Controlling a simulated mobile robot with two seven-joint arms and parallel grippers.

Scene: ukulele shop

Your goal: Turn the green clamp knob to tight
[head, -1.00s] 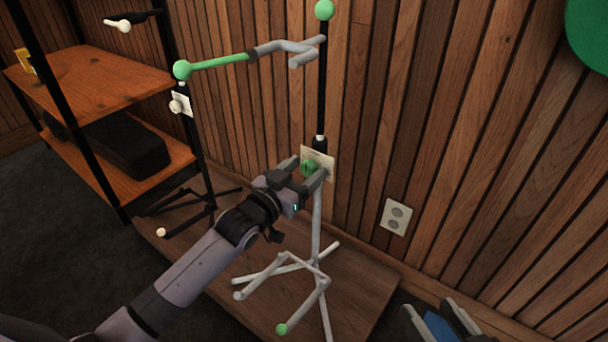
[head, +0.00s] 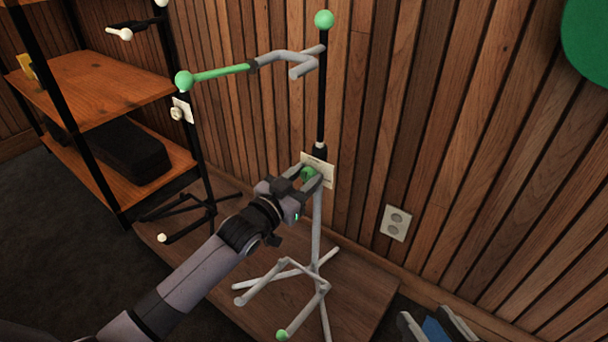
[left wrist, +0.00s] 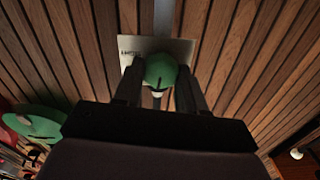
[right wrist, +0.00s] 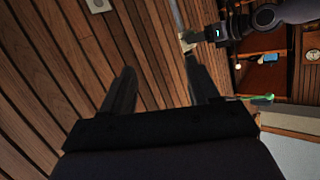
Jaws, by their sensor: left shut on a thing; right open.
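The green clamp knob (head: 308,173) sits in front of a white label plate (head: 325,171) on the grey and black stand (head: 317,220). My left gripper (head: 309,177) is shut on the knob. In the left wrist view, the knob (left wrist: 160,71) lies between my two fingers, and a dark mark shows on its face.
The stand has a green-and-grey arm (head: 225,72) above and splayed legs below, on a wooden platform (head: 360,290). A second black stand (head: 205,165) and a wooden shelf (head: 100,85) with a black case (head: 125,148) are at left. The slatted wall (head: 440,120) is close behind.

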